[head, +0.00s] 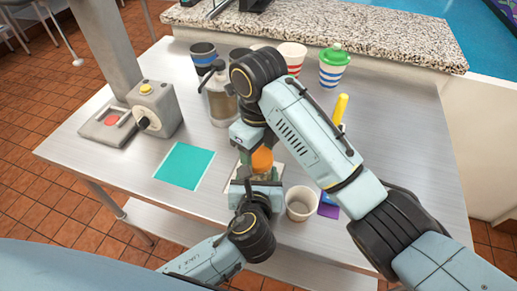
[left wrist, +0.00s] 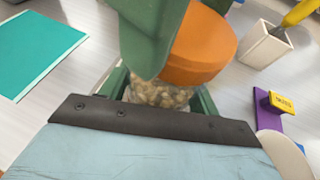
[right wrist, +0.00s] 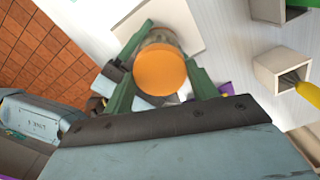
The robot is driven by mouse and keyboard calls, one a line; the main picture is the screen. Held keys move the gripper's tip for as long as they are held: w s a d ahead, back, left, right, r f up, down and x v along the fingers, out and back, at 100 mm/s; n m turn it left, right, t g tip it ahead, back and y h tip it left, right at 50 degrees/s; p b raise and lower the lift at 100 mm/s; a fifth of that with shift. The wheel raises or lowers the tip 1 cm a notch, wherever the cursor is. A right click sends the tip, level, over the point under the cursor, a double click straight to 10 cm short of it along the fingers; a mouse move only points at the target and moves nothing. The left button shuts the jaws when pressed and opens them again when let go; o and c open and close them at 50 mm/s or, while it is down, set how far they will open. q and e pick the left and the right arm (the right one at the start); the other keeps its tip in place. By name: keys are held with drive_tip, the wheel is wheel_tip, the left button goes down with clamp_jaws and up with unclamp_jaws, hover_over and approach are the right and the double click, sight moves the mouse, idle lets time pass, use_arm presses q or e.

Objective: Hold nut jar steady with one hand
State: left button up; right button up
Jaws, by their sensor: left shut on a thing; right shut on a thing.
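The nut jar has an orange lid (head: 262,160) and a clear body (left wrist: 160,95) with pale nuts showing in the left wrist view. It stands near the front middle of the table. My left gripper (left wrist: 160,100) is shut on the jar body, low down. My right gripper (head: 258,150) comes from above and is shut on the orange lid, which also shows between its green fingers in the right wrist view (right wrist: 161,70). The lid sits at the top of the jar; I cannot tell whether it is loose. My arms hide much of the jar in the head view.
A teal mat (head: 185,166) lies left of the jar. A machine (head: 154,108), a large dispenser (head: 221,100) and several cups, one green-lidded (head: 333,68), stand farther back.

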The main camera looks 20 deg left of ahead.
drive_tip(key=o, duration=1.2)
drive_tip(key=shift+c, duration=1.2)
